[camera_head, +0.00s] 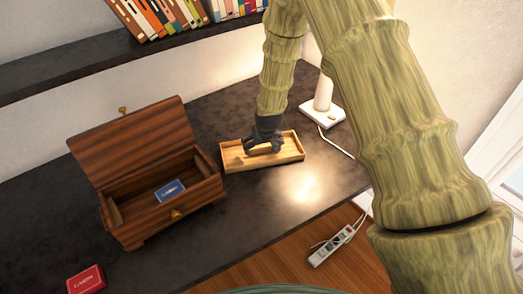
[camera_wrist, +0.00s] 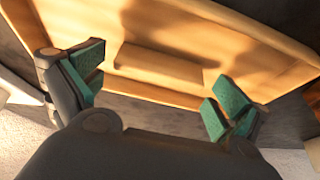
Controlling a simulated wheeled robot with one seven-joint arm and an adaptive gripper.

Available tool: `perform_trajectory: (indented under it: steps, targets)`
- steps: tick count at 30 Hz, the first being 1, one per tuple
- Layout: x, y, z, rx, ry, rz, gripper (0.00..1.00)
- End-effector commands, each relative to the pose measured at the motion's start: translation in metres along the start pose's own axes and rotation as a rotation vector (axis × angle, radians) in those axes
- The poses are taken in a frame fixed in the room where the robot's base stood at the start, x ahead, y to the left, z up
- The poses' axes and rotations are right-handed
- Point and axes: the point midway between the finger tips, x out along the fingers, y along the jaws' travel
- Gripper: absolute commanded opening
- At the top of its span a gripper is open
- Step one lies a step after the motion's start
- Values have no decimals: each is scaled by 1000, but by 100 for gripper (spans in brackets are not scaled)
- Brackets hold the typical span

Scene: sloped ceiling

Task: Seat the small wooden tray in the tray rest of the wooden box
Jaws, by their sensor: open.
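The small wooden tray (camera_head: 290,155) is pale yellow wood and lies flat on the dark desk, right of the box. A small raised block (camera_wrist: 160,66) shows on the tray's floor in the wrist view. The wooden box (camera_head: 150,217) is dark reddish wood with its lid (camera_head: 135,141) raised. A blue card pack (camera_head: 170,190) lies inside the box. The tray rest cannot be made out clearly. My gripper (camera_head: 263,147) is at the tray, pointing down. In the wrist view its green-padded fingers (camera_wrist: 155,92) are wide apart, with nothing between them gripped.
A red card pack (camera_head: 86,280) lies at the desk's front left. A white lamp base (camera_head: 321,116) with a cable stands behind the tray to the right. A bookshelf (camera_head: 80,62) runs above the desk. A power strip (camera_head: 330,245) lies lower, beyond the desk edge.

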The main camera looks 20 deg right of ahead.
Motion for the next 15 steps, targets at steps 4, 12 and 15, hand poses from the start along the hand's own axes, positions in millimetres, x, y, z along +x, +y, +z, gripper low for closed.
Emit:
perform_trajectory:
  steps: [4,12,15]
  targets:
    - [10,0,0,0,-1,0,100]
    - [15,0,0,0,0,0,100]
    - [15,0,0,0,0,0,96]
